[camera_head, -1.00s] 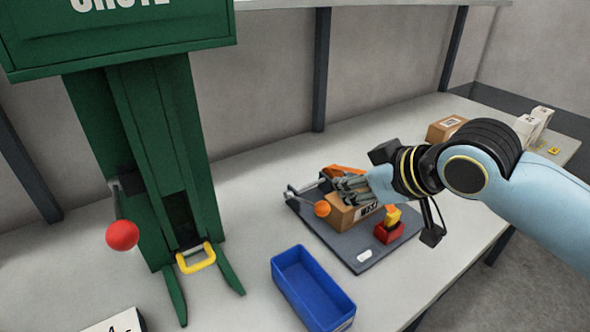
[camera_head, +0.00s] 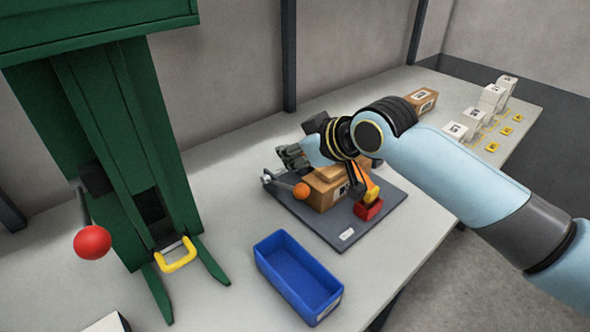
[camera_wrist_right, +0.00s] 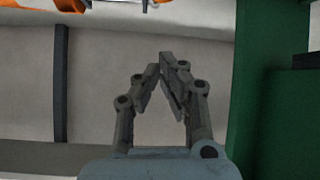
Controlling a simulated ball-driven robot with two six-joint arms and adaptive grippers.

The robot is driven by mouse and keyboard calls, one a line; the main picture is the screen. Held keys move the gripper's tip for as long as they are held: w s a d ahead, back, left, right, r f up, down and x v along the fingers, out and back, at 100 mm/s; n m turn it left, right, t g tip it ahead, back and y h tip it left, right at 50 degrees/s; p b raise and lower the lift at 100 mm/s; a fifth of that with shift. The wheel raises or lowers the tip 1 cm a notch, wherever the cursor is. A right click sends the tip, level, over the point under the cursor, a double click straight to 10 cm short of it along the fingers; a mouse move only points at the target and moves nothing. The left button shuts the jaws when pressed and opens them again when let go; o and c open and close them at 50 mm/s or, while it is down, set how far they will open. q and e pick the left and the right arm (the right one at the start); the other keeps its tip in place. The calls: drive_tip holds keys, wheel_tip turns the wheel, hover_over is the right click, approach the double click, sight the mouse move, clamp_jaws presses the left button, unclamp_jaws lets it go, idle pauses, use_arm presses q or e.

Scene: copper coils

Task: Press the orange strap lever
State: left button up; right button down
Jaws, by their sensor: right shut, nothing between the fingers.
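The orange ball knob (camera_head: 301,191) sits on the end of a thin metal lever at the left of the grey base plate (camera_head: 345,236). A brown carton (camera_head: 324,190) lies on the plate beside it. An orange strap piece (camera_head: 361,174) shows right of the carton, slanting down toward a yellow tab over a red block (camera_head: 368,210). My right gripper (camera_head: 291,157) is shut and empty, above the carton's far left side, and the arm hides part of the carton. In the right wrist view, the shut fingers (camera_wrist_right: 166,75) point up, with orange pieces (camera_wrist_right: 27,5) at the top edge.
A blue bin (camera_head: 298,278) stands in front of the plate. A green press with a red ball handle (camera_head: 92,242) and a yellow loop (camera_head: 178,256) stands at left. A carton (camera_head: 421,101) and several white boxes (camera_head: 492,97) are at the back right.

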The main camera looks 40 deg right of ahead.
sight(304, 198)
drive_tip(key=f, duration=0.1)
drive_tip(key=f+p, duration=0.1)
drive_tip(key=f, duration=0.1)
drive_tip(key=shift+w+d+f, duration=0.15)
drive_tip(key=shift+w+f, duration=0.05)
drive_tip(key=shift+f, duration=0.05)
drive_tip(key=shift+s+d+f, duration=0.15)
drive_tip(key=shift+s+f, duration=0.2)
drive_tip(key=shift+s, duration=0.2)
use_arm(q)
drive_tip(key=shift+s+r, duration=0.55)
drive_tip(key=shift+s, duration=0.35)
drive_tip(key=shift+w, duration=0.15)
